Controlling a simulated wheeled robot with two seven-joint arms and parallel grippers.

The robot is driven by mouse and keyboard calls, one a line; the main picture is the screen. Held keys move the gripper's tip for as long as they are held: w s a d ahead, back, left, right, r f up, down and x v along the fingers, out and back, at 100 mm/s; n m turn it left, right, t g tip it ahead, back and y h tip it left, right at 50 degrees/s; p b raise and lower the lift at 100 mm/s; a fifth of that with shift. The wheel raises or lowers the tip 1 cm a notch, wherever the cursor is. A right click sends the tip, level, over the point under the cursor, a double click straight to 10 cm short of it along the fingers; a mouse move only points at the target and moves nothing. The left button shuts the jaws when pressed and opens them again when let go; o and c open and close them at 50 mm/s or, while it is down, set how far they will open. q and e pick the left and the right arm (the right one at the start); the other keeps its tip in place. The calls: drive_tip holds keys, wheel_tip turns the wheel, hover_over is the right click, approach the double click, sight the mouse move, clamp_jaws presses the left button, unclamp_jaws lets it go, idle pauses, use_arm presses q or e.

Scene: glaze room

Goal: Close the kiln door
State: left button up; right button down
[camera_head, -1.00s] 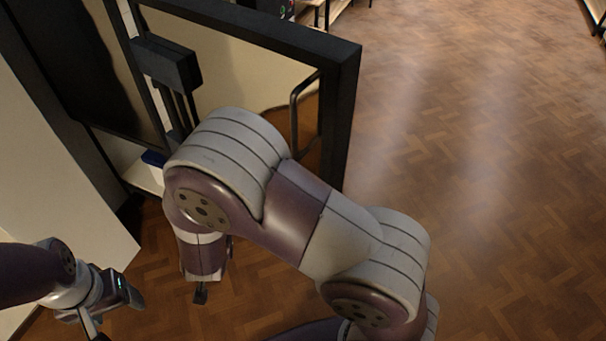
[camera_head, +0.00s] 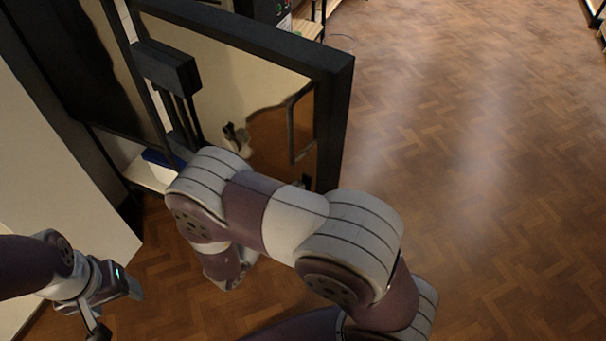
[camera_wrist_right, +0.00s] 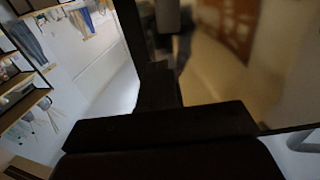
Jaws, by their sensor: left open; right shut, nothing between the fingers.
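The kiln door (camera_head: 335,98) stands open in the head view, swung out from the dark kiln front (camera_head: 62,62) at the left. It has a black frame, a glossy reflective inner face and a looped dark handle (camera_head: 291,128) near its free edge. My right gripper (camera_head: 230,278) is low in front of the door, mostly hidden by its own wrist; it is shut and empty. In the right wrist view, dark framing and the glossy panel (camera_wrist_right: 235,70) fill the near space; contact cannot be told. My left gripper (camera_head: 112,304) is open and empty at lower left, away from the door.
A pale wall or panel (camera_head: 55,170) stands at the left. Shelving (camera_head: 310,25) shows behind the door, and shelves with hanging tools (camera_wrist_right: 25,95) show in the right wrist view. The wooden floor (camera_head: 480,180) is clear on the right.

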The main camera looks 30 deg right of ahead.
sight(311, 172)
drive_tip(key=shift+p+x, duration=0.6)
drive_tip(key=shift+x, duration=1.5)
